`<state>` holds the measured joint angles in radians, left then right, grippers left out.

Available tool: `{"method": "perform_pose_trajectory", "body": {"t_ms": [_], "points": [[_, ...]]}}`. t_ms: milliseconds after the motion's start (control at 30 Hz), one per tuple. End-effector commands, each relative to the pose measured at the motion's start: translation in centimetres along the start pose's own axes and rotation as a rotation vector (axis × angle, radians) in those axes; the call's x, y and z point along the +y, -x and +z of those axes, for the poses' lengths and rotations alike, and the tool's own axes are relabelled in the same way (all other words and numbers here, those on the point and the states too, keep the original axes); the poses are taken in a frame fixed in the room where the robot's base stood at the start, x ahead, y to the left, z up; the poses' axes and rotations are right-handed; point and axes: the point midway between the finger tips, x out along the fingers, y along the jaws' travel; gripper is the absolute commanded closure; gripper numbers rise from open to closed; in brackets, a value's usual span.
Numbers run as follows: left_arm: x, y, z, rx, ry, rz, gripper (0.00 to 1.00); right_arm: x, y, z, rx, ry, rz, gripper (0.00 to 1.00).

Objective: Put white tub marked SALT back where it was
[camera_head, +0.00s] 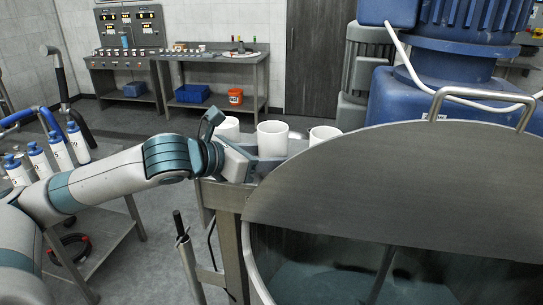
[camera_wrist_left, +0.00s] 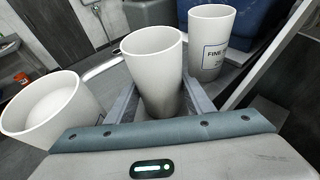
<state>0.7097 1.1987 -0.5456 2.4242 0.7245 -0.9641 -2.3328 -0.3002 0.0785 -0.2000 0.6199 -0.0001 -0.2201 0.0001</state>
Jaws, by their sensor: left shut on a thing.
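My left gripper (camera_head: 265,162) is shut on the middle one of three white tubs (camera_head: 272,138), above or at the narrow steel ledge beside the mixer. In the left wrist view this white tub (camera_wrist_left: 154,65) stands between my two fingers (camera_wrist_left: 158,95), roughly upright, and looks empty. No marking shows on its visible side, so I cannot read whether it says SALT. I cannot tell whether its base touches the ledge. My right gripper is not in view.
A second white tub (camera_wrist_left: 50,105) with white contents is left in the wrist view. A third (camera_wrist_left: 210,42), with a label starting "FINE", is right. The mixer's half-open steel vessel (camera_head: 370,180) is close on the right. A bottle cart (camera_head: 100,215) stands left.

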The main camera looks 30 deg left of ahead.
Motion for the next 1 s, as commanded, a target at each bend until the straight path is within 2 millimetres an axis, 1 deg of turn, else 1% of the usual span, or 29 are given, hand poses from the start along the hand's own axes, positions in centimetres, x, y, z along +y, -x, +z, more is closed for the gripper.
{"method": "perform_pose_trajectory", "body": {"t_ms": [133,167,200,667,867,1000], "points": [[0.0,-0.1,-0.3,0.001,0.000,0.000,0.84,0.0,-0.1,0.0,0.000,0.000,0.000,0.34],[0.0,-0.1,-0.3,0.001,0.001,0.000,0.47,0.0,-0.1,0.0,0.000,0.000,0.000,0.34],[0.0,-0.1,-0.2,0.000,0.000,0.000,0.44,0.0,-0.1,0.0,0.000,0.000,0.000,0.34],[0.0,0.2,0.0,0.000,-0.001,0.001,0.44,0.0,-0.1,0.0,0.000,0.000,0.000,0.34],[0.1,1.6,-0.1,-0.001,-0.001,0.002,0.44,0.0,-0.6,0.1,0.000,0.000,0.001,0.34],[0.1,3.2,-0.2,0.001,-0.002,0.003,0.44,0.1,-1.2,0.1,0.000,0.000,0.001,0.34]]}}
